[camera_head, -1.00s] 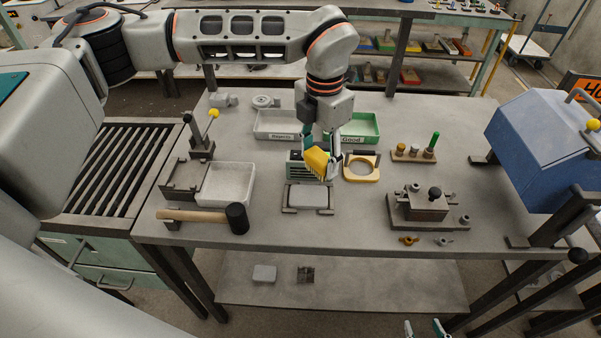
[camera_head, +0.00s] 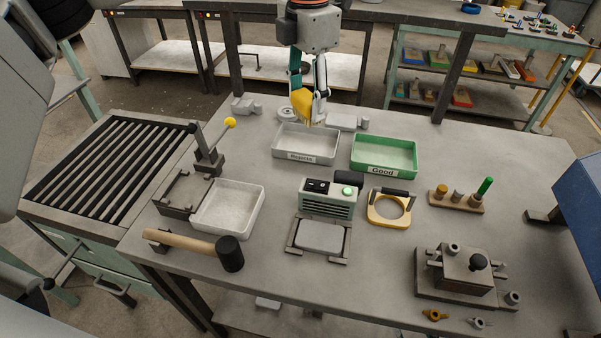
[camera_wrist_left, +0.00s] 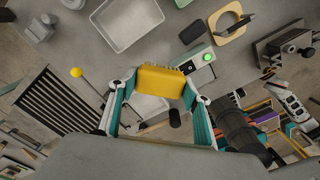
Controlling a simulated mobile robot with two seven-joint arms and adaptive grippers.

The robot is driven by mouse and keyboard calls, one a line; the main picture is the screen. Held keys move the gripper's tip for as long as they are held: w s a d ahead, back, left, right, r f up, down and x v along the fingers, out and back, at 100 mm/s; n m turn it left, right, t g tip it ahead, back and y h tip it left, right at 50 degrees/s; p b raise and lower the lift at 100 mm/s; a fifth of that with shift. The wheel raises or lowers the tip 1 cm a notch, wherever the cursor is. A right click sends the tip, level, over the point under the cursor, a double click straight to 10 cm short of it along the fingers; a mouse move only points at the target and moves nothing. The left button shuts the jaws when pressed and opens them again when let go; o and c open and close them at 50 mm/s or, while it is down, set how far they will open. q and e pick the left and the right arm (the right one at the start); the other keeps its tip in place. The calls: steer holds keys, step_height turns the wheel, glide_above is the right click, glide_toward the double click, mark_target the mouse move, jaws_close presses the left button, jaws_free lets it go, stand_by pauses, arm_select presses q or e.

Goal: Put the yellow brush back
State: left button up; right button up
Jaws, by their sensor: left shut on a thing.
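The yellow brush (camera_head: 301,104) is held in my left gripper (camera_head: 308,110), above the back of the bench and near the rear edge of the Rejects tray (camera_head: 305,158). In the left wrist view the yellow brush (camera_wrist_left: 160,82) sits crosswise between the two teal-padded fingers, its bristly edge facing the top of the picture. My left gripper is shut on it. In the left wrist view, part of what seems to be my right arm's end (camera_wrist_left: 287,98) shows at the right; its fingers are unclear.
A green Good tray (camera_head: 383,171) stands right of the Rejects tray. In front are a white tray (camera_head: 228,230), a mallet (camera_head: 230,254), a green-lit box (camera_head: 328,207), a yellow ring fixture (camera_head: 389,222) and a peg block (camera_head: 455,203). A yellow-knobbed lever (camera_head: 214,145) stands at left.

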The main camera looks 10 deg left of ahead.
arm_select(q)
step_height(320, 180, down, 19)
stand_by(0.5)
steer(key=shift+f, duration=0.15)
steer(key=o, duration=0.8)
step_height(320, 180, up, 12)
steer(key=shift+r, duration=0.2)
steer(key=shift+s+f, duration=0.1)
